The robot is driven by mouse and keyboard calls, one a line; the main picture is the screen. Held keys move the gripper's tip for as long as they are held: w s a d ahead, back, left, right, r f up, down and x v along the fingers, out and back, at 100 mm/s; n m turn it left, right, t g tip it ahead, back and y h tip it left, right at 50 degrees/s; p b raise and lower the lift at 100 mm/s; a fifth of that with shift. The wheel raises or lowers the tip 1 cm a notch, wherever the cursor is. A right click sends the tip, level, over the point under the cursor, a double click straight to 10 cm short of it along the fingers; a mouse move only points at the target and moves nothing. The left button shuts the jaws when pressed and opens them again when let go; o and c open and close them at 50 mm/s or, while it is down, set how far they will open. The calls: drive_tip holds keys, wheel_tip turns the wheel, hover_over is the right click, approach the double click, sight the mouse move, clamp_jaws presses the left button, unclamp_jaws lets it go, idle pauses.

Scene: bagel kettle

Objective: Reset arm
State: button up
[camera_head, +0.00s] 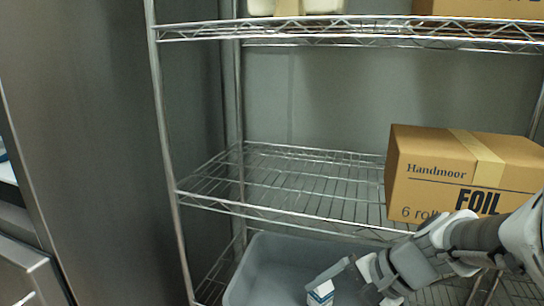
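My gripper (356,287) reaches in from the right at the bottom of the head view, over a grey bin. Its fingers look spread apart, with one finger pointing left and down. I cannot tell whether the finger touches the carton. The lower part of the gripper and the carton's base are cut off by the frame's bottom edge. My arm passes in front of the lower right of the shelf.
The grey bin (262,262) stands below the wire middle shelf (290,190). A cardboard foil box (430,165) sits on that shelf's right, close behind my arm. The shelf's left side is bare. An upper shelf (340,30) holds more items. A metal cabinet (85,140) stands left.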

drive_tip(key=s+d+r+n+t+h, duration=0.35)
drive_tip(key=s+r+n+h, duration=0.3)
drive_tip(key=s+n, duration=0.35)
wheel_tip(320, 180, up, 17)
drive_tip(key=w+d+p, duration=0.1)
drive_tip(key=p, duration=1.6)
drive_tip(key=shift+w+n+g, duration=0.2)
drive_tip(key=shift+n+g, duration=0.2)
drive_tip(key=shift+g, duration=0.05)
